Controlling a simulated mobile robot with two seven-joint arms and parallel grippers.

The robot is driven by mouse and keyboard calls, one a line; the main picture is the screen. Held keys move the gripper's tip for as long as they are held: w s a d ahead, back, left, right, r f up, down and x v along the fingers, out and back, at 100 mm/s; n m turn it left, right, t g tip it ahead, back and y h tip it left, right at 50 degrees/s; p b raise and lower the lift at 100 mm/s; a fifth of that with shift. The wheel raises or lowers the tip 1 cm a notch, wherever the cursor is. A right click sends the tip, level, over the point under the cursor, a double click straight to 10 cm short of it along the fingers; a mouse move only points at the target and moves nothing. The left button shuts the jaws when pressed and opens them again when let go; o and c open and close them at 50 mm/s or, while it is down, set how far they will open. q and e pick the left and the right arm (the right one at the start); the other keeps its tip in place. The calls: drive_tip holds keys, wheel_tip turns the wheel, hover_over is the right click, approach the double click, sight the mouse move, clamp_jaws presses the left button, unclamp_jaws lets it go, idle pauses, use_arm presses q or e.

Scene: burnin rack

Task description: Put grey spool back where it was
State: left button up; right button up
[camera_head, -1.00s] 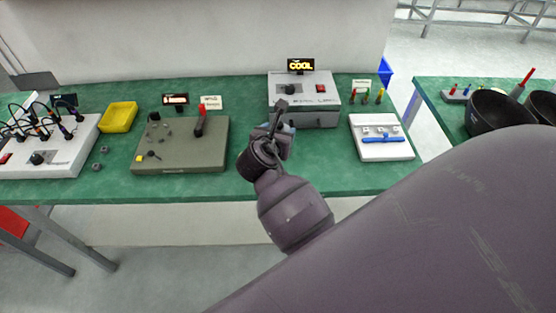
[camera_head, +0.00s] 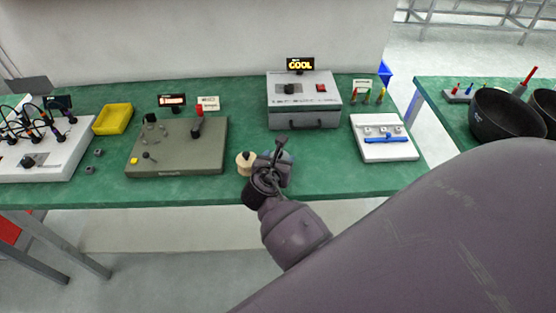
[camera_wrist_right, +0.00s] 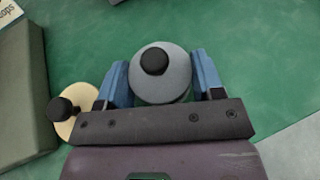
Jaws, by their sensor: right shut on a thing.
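The grey spool (camera_wrist_right: 162,88), a round body with a black knob on top, is between the blue fingers of my right gripper (camera_wrist_right: 162,82) in the right wrist view. The gripper is shut on it. In the head view my right gripper (camera_head: 276,162) is near the front edge of the green table, and my wrist hides most of the spool. I cannot tell whether the spool touches the table. A cream spool (camera_head: 244,163) with a dark knob stands just left of the gripper; it also shows in the wrist view (camera_wrist_right: 87,98). My left gripper is not in view.
An olive panel box (camera_head: 175,160) lies left of the cream spool. A grey oven-like box (camera_head: 304,108) with a "COOL" display stands behind. A white tray with a blue bar (camera_head: 388,150) is to the right, a yellow bin (camera_head: 113,119) far left. Table around the gripper's right is clear.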

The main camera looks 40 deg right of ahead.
drive_tip(key=o, duration=0.7)
